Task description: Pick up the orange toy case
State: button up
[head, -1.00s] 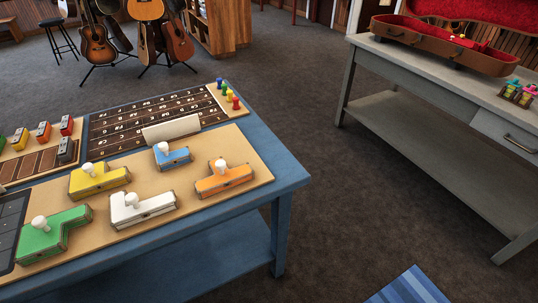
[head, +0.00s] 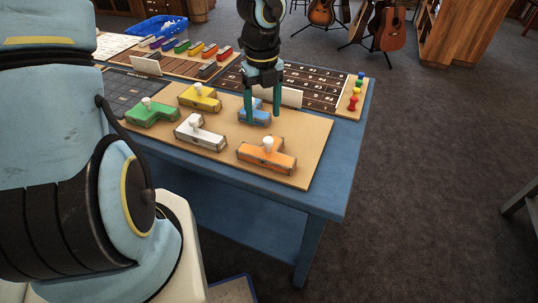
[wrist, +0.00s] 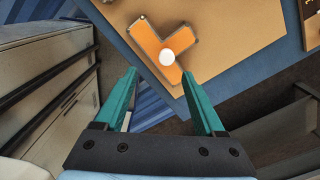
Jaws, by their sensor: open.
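The orange toy case (head: 280,161) is a blocky, T-like shape with a white knob on top. It lies on a tan board (head: 312,140) near the front right corner of the blue table. My gripper (head: 263,117) is open and empty, pointing down, and in the head view it overlaps the blue case (head: 246,112) behind the orange one. In the wrist view the orange case (wrist: 146,40) is just beyond my open fingertips (wrist: 160,73), with its white knob near the middle between them. Nothing touches the orange case that I can see.
The white case (head: 201,137), yellow case (head: 201,97) and green case (head: 152,114) stand to the left on the same board. A small pale card (head: 291,97) stands behind. Small coloured pegs (head: 353,103) are at the right. Dark carpet lies open to the right.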

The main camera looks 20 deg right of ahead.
send_over(268, 139)
jog(key=shift+m, duration=0.3)
jog(key=f, duration=0.4)
jog(key=shift+s+a+f+b, duration=0.1)
jog(key=shift+a+f+b, duration=0.2)
jog(key=shift+f, duration=0.05)
jog(key=shift+d+f, duration=0.15)
jog(key=shift+f, duration=1.4)
jog(key=shift+d+f, duration=0.15)
jog(key=shift+f, duration=1.35)
grip_shut()
